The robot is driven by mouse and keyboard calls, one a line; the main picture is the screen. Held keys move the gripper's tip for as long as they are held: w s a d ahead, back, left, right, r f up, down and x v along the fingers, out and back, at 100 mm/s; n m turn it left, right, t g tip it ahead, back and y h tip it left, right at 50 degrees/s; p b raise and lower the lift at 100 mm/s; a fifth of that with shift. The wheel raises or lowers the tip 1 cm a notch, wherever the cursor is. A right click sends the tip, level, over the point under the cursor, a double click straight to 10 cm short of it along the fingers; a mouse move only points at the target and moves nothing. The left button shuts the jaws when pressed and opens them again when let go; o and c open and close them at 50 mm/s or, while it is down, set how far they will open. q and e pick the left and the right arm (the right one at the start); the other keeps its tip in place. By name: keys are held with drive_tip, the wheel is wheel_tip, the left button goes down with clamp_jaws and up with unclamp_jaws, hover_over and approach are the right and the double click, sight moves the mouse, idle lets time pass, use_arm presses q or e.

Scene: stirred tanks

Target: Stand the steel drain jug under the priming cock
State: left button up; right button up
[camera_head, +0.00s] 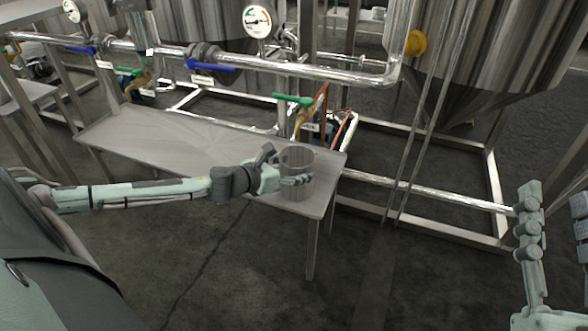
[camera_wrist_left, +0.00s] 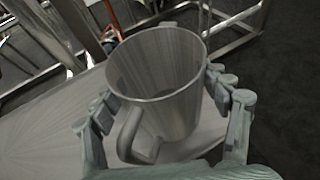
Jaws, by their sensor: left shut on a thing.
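The steel drain jug (camera_head: 298,160) is a grey, open-topped cylinder, upright at the right end of the steel bench. My left gripper (camera_head: 290,180) is shut on it. In the left wrist view the jug (camera_wrist_left: 165,85) looks empty, its loop handle faces my palm, and the fingers (camera_wrist_left: 170,105) lie on both sides of its wall. I cannot tell whether its base touches the bench. A brass cock with a green lever (camera_head: 293,99) sits on the pipework behind the bench, further back than the jug. My right gripper (camera_head: 556,215) is open and empty at the right edge.
The steel bench (camera_head: 160,135) is bare to the left of the jug. Pipes with blue levers (camera_head: 212,66) and gauges (camera_head: 257,20) run behind it. Another green-levered cock (camera_head: 127,71) is further left. A large conical tank (camera_head: 490,60) on a frame stands at the right.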

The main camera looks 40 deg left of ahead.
use_arm(q)
drive_tip(key=shift+f, duration=0.1)
drive_tip(key=o, duration=1.2)
drive_tip(key=shift+o, duration=0.2)
